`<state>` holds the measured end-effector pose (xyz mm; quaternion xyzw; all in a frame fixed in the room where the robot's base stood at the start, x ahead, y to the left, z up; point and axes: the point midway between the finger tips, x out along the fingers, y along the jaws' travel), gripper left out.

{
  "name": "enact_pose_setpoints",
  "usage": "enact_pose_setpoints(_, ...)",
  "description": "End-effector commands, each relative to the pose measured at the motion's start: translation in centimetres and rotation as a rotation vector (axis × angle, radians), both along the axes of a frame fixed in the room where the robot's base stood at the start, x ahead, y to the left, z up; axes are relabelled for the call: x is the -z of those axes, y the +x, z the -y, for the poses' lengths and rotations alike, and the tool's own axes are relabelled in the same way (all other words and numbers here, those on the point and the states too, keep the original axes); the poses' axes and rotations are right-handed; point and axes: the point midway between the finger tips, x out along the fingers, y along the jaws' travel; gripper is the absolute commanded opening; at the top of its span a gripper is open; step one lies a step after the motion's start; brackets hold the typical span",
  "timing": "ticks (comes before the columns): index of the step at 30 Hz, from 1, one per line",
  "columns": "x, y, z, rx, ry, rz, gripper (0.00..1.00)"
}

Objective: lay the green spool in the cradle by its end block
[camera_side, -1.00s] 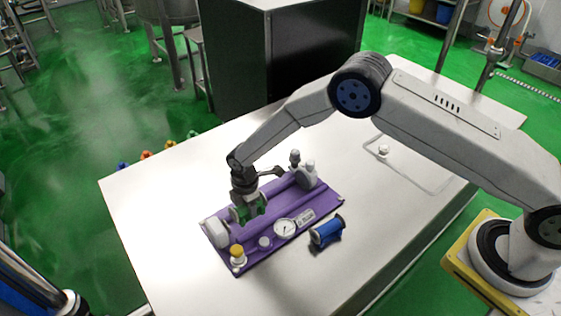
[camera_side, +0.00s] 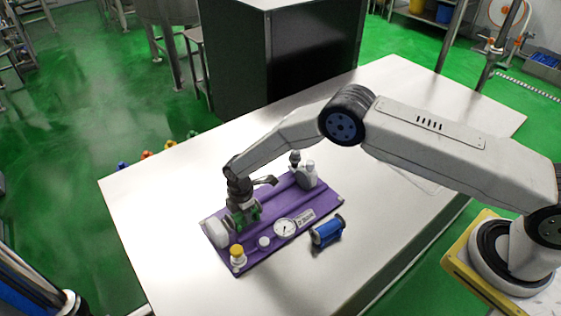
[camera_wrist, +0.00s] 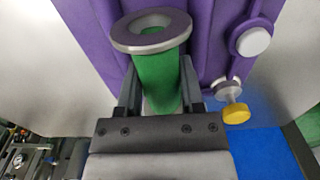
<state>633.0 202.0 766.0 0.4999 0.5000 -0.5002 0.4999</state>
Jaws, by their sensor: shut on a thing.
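The green spool (camera_side: 254,213) is in my gripper (camera_side: 243,210) over the left part of the purple cradle board (camera_side: 262,258). In the wrist view the gripper (camera_wrist: 158,85) has a finger on each side of the spool's green body (camera_wrist: 160,95). The spool's grey end ring (camera_wrist: 150,32) faces up the picture, over the purple board (camera_wrist: 205,35). A white block (camera_side: 216,232) stands at the board's left end, close to the spool. Whether the spool touches the board is hidden by the gripper.
A blue spool (camera_side: 326,231) lies on the white table (camera_side: 400,240), off the board's right front edge. A dial gauge (camera_side: 286,228), a white knob (camera_side: 264,242) and a yellow-topped knob (camera_side: 238,257) sit along the board's front. Grey-white fittings (camera_side: 307,177) stand at its far end.

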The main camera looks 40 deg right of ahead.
Motion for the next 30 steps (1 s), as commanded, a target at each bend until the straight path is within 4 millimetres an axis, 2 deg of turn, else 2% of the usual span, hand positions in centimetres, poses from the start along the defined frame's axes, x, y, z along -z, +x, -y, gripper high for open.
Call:
enact_pose_setpoints(3,0.65,0.03,-0.01,0.000,0.001,0.001,0.00)
enact_pose_setpoints(17,1.00,0.07,-0.03,0.000,0.001,0.003,0.00)
enact_pose_setpoints(18,1.07,0.03,-0.02,0.000,0.001,0.002,0.55)
enact_pose_setpoints(21,1.06,0.02,-0.01,0.000,0.001,0.002,0.84)
enact_pose_setpoints(30,1.04,0.01,-0.01,0.000,0.000,0.001,0.84)
